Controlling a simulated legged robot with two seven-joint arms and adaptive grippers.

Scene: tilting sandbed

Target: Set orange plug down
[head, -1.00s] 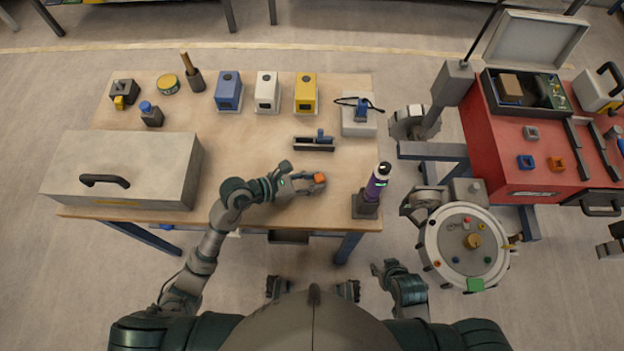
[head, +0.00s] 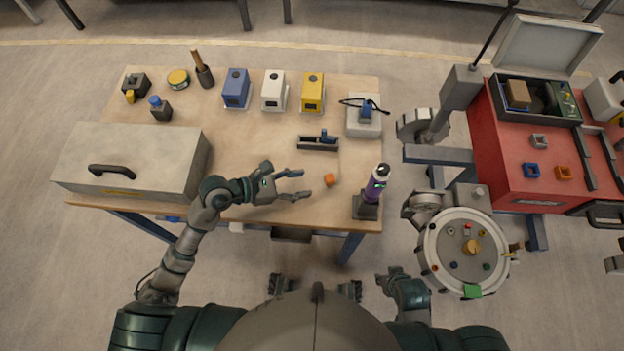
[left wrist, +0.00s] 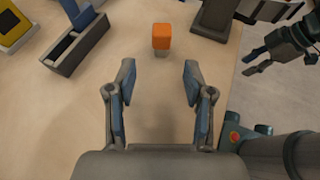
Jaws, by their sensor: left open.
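The orange plug (head: 329,180) rests on the wooden table, left of the purple bottle-like tool on its dark stand. In the left wrist view the orange plug (left wrist: 161,38) stands upright, with a grey lower part, beyond the fingertips. My left gripper (head: 306,183) is open and empty, just left of the plug and apart from it. Its two spread fingers (left wrist: 158,77) show in the left wrist view with bare table between them. My right gripper (head: 388,279) is low, off the table's front edge; its jaw state is unclear.
The purple tool (head: 376,183) stands close on the plug's right. A dark slotted holder (head: 318,143) lies behind the plug. A grey case (head: 135,163) fills the table's left. Blue, white and yellow (head: 313,92) boxes stand at the back. A round tray (head: 433,259) is right of the table.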

